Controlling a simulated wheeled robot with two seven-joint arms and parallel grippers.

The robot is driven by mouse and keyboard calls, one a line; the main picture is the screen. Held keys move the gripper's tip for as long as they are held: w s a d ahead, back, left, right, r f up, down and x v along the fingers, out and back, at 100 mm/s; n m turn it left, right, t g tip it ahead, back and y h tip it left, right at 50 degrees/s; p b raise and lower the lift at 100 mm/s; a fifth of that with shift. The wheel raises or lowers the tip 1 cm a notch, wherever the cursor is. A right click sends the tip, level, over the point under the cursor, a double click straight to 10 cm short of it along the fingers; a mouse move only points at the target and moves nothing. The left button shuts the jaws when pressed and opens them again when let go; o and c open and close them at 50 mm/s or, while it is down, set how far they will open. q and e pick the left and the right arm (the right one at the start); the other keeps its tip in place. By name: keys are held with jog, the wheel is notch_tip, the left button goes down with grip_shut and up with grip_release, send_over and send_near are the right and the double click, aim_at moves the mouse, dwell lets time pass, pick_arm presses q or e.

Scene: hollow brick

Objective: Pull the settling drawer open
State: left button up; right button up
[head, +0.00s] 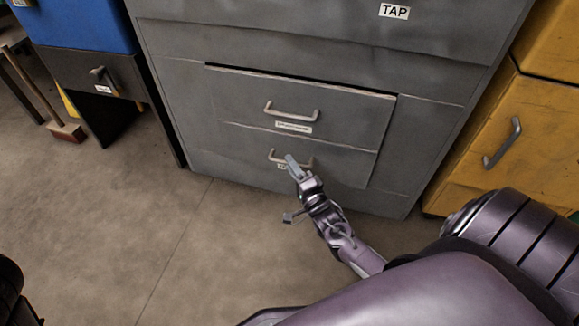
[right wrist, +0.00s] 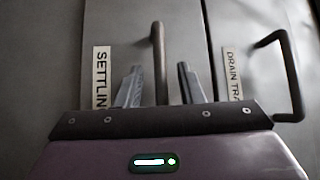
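The settling drawer (head: 240,146) is the lower of two stacked drawer fronts in the grey cabinet and looks shut. Its bar handle (head: 306,163) is partly covered by my right gripper (head: 293,166) in the head view. In the right wrist view the handle (right wrist: 158,60) lies between the two fingers of my right gripper (right wrist: 159,84), with a gap on each side. The gripper is open. The settling label (right wrist: 101,78) is beside the left finger, partly cut off. My left gripper is not in view.
The drain tray drawer (head: 345,122) sits directly above, with its own handle (head: 291,111). A yellow cabinet (head: 490,120) stands at the right, and a blue unit (head: 85,22) at the left. A broom (head: 66,133) stands far left. The floor (head: 110,220) before the cabinet is clear.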

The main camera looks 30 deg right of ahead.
jog(key=shift+w+r, duration=0.15)
jog(key=shift+w, duration=0.7)
grip_shut()
